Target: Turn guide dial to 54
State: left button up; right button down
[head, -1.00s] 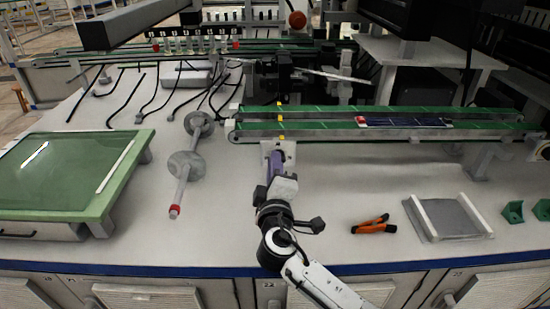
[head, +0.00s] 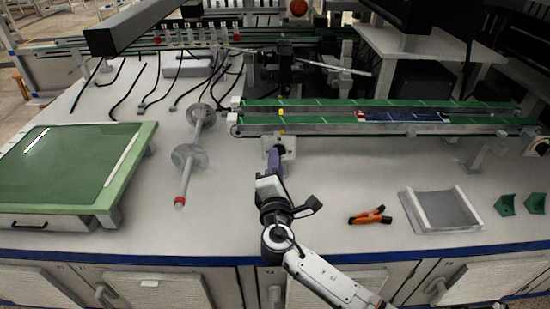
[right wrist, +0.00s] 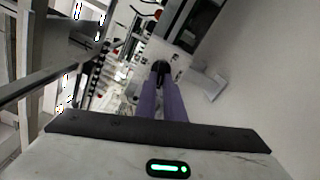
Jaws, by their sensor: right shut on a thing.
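The guide dial is a small black knob (head: 275,153) on a white plate (head: 290,144) at the front of the green conveyor. My right gripper (head: 278,161) reaches up to it from the front, its purple fingers at the knob. In the right wrist view the black knob (right wrist: 160,68) sits between the tips of the two purple fingers (right wrist: 161,84), which are shut on it. The white plate (right wrist: 179,66) shows behind it. No scale or number on the dial can be read. My left gripper is not in view.
The green conveyor (head: 330,128) runs above the dial, with a dark blue panel (head: 400,116) on it. Orange-handled pliers (head: 370,216) and a grey tray (head: 441,210) lie to the right. The bench front is clear.

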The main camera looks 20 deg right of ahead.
jog(key=shift+f, duration=0.1)
dwell(0.4)
jog(key=c, duration=1.9)
grip_release()
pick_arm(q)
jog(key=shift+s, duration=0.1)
pick_arm(e)
jog(key=shift+o, duration=0.2)
pick_arm(q)
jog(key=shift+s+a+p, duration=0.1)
jog(key=shift+p, duration=0.3)
pick_arm(e)
jog(key=v, duration=1)
jog(key=shift+s, duration=0.2)
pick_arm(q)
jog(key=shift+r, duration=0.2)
